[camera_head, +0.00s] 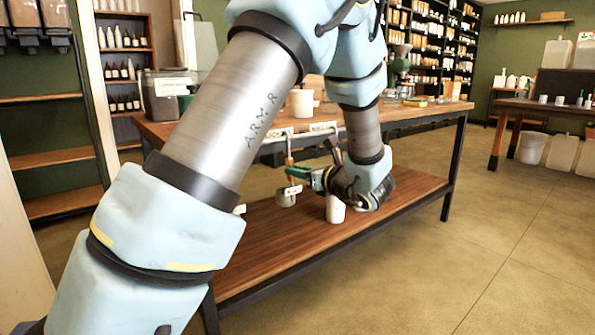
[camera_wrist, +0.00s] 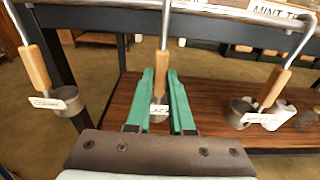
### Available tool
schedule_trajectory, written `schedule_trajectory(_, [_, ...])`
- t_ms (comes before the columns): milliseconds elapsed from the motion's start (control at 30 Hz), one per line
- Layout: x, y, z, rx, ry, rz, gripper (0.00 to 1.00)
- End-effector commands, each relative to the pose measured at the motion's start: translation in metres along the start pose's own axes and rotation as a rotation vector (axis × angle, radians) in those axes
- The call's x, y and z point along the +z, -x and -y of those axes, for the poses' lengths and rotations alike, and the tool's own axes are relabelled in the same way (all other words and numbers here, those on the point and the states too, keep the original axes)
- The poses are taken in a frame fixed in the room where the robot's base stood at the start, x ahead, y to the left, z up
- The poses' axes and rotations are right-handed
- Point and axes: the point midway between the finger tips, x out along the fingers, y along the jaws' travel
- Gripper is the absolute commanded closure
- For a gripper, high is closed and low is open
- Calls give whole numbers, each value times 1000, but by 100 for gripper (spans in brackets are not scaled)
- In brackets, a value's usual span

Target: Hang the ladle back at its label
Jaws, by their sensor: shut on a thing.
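My gripper (camera_wrist: 160,82) has green fingers and is shut on the wooden handle of a ladle (camera_wrist: 164,30). This ladle's thin metal stem rises in front of the rail (camera_wrist: 220,23), and a tag and its cup show low between the fingers. I cannot tell whether its top rests on the rail. A second ladle (camera_wrist: 35,66) with a tagged metal cup hangs to the left. A third ladle (camera_wrist: 271,87), also tagged, hangs to the right. In the head view my gripper (camera_head: 300,173) is at the table's near side, below the labels (camera_head: 321,126).
A label reading "MINT TE..." (camera_wrist: 281,11) sits above the rail at the right. The wooden table (camera_head: 425,111) has a lower shelf (camera_head: 262,262), with a white container (camera_head: 335,209) near my gripper. Open floor (camera_head: 480,240) lies to the right.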

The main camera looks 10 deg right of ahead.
Motion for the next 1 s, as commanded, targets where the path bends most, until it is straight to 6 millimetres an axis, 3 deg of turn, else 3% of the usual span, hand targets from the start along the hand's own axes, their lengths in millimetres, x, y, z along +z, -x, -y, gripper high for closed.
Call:
schedule_trajectory(100, [0,0,0,0,0,0,100])
schedule_trajectory(133, [0,0,0,0,0,0,79])
schedule_trajectory(433, [0,0,0,0,0,0,45])
schedule_trajectory(767, [0,5,0,-1,0,0,45])
schedule_trajectory(1000, [2,44,1,-5,-1,0,45])
